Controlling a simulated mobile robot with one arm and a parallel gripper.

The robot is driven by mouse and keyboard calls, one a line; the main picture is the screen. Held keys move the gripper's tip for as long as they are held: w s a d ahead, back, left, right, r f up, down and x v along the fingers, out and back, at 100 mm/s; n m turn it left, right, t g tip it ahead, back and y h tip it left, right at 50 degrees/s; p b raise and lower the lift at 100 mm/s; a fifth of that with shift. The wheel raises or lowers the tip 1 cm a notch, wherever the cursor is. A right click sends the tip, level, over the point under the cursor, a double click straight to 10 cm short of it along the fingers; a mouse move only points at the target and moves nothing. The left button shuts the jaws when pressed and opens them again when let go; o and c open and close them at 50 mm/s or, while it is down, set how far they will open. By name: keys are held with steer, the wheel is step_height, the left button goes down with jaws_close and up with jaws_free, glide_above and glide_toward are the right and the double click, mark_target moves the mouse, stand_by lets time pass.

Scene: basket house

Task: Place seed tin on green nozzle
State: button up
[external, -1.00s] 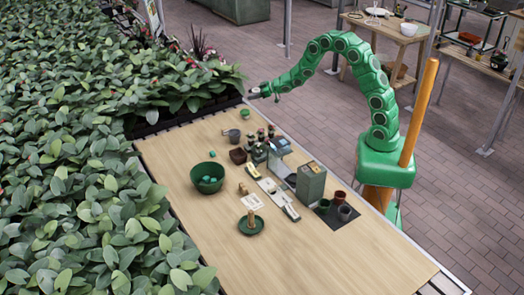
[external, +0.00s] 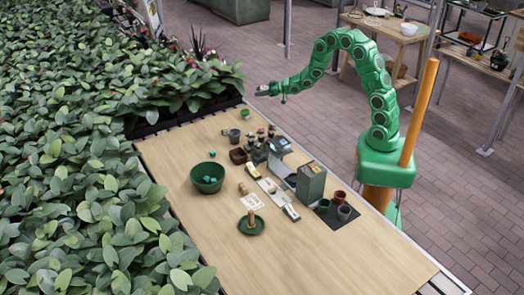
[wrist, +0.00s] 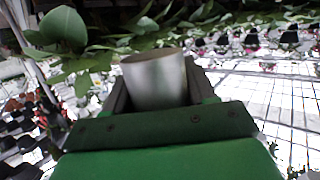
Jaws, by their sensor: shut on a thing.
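My gripper (external: 264,90) is raised above the far end of the wooden table. In the wrist view, my gripper (wrist: 158,72) is shut on a pale grey metal cylinder, the seed tin (wrist: 157,82), with a finger on each side. The tin's round rim shows at its top; its lower part is hidden behind the gripper body.
A grey can (external: 234,135), a green bowl (external: 207,185) with teal pieces, and a green dish (external: 251,229) with an upright brown piece stand on the table (external: 310,258). Dark bottles and a grey-green box (external: 311,184) stand mid-table. Dense plants line the left; the front is clear.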

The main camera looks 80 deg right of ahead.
steer(key=w+d+f, duration=0.1)
steer(key=w+f, duration=0.2)
steer(key=w, duration=0.1)
steer(key=w+d+f, duration=0.1)
steer(key=w+f, duration=0.2)
steer(key=w, duration=0.1)
steer(key=w+d+f, duration=0.1)
steer(key=w+f, duration=0.2)
steer(key=w, duration=0.1)
steer(key=shift+w+d, duration=0.1)
steer(key=shift+d, duration=0.15)
steer(key=shift+w+d+f, duration=0.1)
steer(key=shift+w+f, duration=0.1)
steer(key=shift+f, duration=1.7)
steer(key=shift+f, duration=0.1)
steer(key=o, duration=1.1)
steer(key=shift+o, duration=0.2)
